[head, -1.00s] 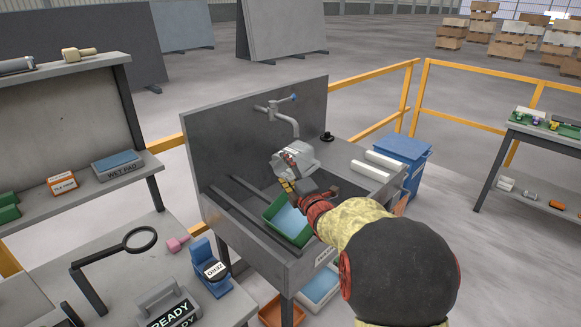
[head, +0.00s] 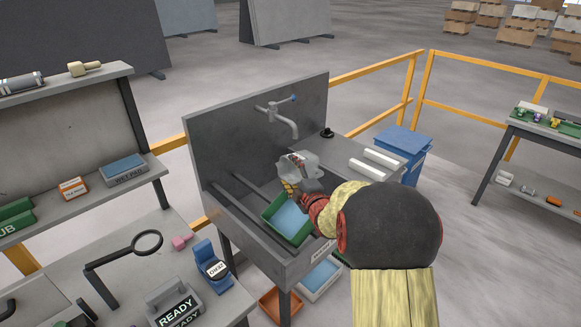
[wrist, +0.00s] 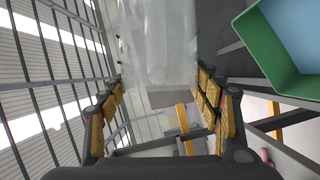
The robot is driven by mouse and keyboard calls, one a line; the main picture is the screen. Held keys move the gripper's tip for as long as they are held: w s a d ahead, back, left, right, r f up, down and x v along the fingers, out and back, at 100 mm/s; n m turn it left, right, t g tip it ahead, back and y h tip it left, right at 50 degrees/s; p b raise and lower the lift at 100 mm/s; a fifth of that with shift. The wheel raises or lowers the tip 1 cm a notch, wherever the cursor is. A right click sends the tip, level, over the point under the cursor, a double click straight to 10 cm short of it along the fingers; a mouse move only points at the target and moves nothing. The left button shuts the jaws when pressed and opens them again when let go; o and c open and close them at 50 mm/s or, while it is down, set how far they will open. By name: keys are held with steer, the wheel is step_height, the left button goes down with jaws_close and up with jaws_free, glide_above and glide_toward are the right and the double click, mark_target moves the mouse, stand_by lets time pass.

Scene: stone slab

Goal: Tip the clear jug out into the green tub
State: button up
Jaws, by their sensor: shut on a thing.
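The clear jug (head: 299,169) is over the sink, beyond and slightly above the green tub. It also shows at the top of the wrist view (wrist: 158,45), between the fingers. My gripper (head: 294,188) is shut on the jug; its yellow-padded fingers (wrist: 160,95) lie along both sides. The green tub (head: 268,227) stands in the sink with pale blue inside, which looks like water. The tub is at the upper right of the wrist view (wrist: 262,58). My arm hides part of the tub's right side. Whether the jug holds liquid is unclear.
The tap (head: 286,118) rises behind the jug on the sink's back panel. White rolls (head: 372,164) lie on the drainboard at right, beside a blue bin (head: 405,150). A bench with a magnifier (head: 125,252) and a READY box (head: 175,302) stands at the left front.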

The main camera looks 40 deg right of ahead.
steer(key=shift+d+r+m+g+p, duration=0.15)
steer(key=shift+m+p, duration=0.2)
steer(key=shift+p, duration=0.75)
steer(key=shift+d+f+m+g+p, duration=0.15)
steer(key=shift+m+p, duration=0.2)
steer(key=shift+p, duration=0.75)
